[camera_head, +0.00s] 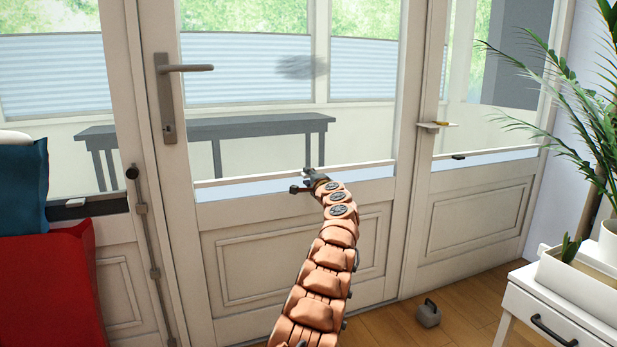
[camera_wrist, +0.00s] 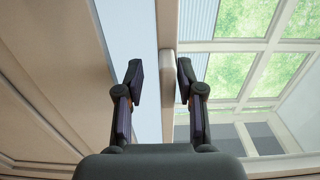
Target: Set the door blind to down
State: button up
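The door blind (camera_head: 250,188) shows as a narrow pale blue band at the bottom of the middle door's glass, with a white rail (camera_head: 240,178) along its top edge. The clear glass is above it. My gripper (camera_head: 307,180) is at the rail, right of its middle. In the wrist view, my gripper (camera_wrist: 160,80) has its fingers apart. The rail (camera_wrist: 167,90) lies between them, nearer the right finger, and the blue blind (camera_wrist: 145,40) is left of it. A gap shows between the left finger and the rail. Whether the right finger touches the rail is unclear.
The door handle (camera_head: 167,95) is at the upper left. A similar low blind (camera_head: 480,160) is in the right window. A red seat (camera_head: 45,290) stands at left, a white cabinet (camera_head: 560,310) with plants at right. A grey weight (camera_head: 428,314) sits on the floor.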

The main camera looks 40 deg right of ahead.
jog(key=shift+o, duration=0.4)
jog(key=shift+r, duration=0.15)
jog(key=shift+s+a+r, duration=0.15)
jog(key=shift+s+a, duration=0.05)
jog(key=shift+s, duration=0.1)
jog(key=v, duration=1.1)
jog(key=shift+f, duration=0.3)
dwell(1.2)
